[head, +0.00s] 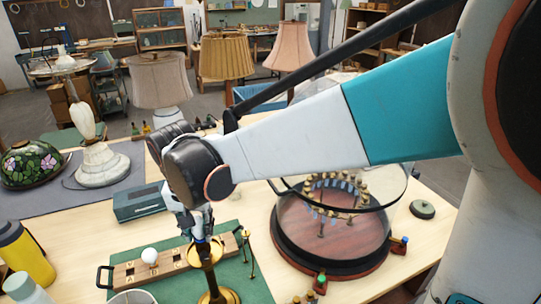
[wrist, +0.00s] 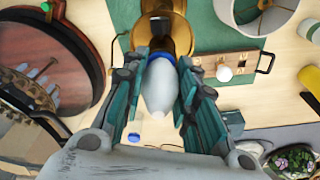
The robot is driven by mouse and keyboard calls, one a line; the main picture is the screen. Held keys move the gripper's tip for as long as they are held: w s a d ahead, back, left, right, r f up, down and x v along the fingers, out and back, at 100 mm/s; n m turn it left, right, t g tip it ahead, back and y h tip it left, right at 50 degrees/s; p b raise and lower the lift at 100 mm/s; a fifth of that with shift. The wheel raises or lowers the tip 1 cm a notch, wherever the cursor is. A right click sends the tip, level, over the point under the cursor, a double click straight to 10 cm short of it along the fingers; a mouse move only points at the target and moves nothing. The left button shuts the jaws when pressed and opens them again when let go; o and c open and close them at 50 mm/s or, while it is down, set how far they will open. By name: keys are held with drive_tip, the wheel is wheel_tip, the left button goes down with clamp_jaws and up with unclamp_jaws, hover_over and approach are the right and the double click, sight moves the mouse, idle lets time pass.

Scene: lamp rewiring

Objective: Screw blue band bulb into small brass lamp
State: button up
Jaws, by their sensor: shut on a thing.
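The blue band bulb (wrist: 160,88) is white and tapered, with a blue ring at its base. My gripper (wrist: 159,100) is shut around it, one teal finger on each side. The bulb's banded end meets the dark socket of the small brass lamp (wrist: 157,22) in the wrist view; how deep it sits I cannot tell. In the head view the brass lamp (head: 206,255) stands upright on the green mat, with my gripper (head: 200,232) directly above its top. The gripper hides most of the bulb there.
A wooden bulb rack (head: 127,276) with a round white bulb (head: 150,255) lies left of the lamp. A thin brass stand (head: 248,252) is close on the right. A large glass-covered round base (head: 330,262) stands further right. A yellow bottle (head: 25,252) is far left.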

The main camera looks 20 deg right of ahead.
drive_tip(key=shift+m, duration=0.3)
drive_tip(key=m, duration=0.6)
drive_tip(key=shift+s+h, duration=0.1)
drive_tip(key=shift+h, duration=0.2)
drive_tip(key=o, duration=1.1)
drive_tip(key=shift+o, duration=0.2)
drive_tip(key=shift+s+a+r, duration=0.15)
drive_tip(key=shift+a+r, duration=0.05)
drive_tip(key=shift+r, duration=1.8)
drive_tip(key=shift+s+a+r, duration=0.1)
drive_tip(key=shift+a+r, duration=0.05)
drive_tip(key=shift+r, duration=1.8)
drive_tip(key=shift+f, duration=0.1)
